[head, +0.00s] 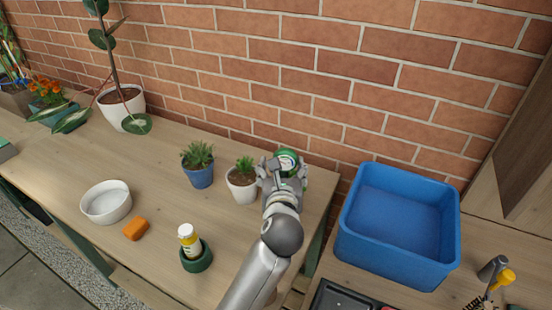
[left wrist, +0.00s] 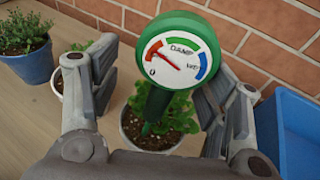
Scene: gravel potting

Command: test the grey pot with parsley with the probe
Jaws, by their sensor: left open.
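The probe (left wrist: 182,62) has a green round head with a white dial and stands in the grey pot (left wrist: 128,138). Its needle points up and left toward the red arc. Its stem goes down among the parsley leaves (left wrist: 182,108) to the dark soil. My left gripper (left wrist: 165,95) is open, with one finger on each side of the probe and a visible gap to each. In the head view the probe's head (head: 286,159) shows just beyond my left gripper (head: 283,172), which hides the grey pot. My right gripper is not in view.
A white pot (head: 242,192) stands close left of my gripper, and a blue pot (head: 201,178) left of that. A blue crate (head: 449,238) is at right.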

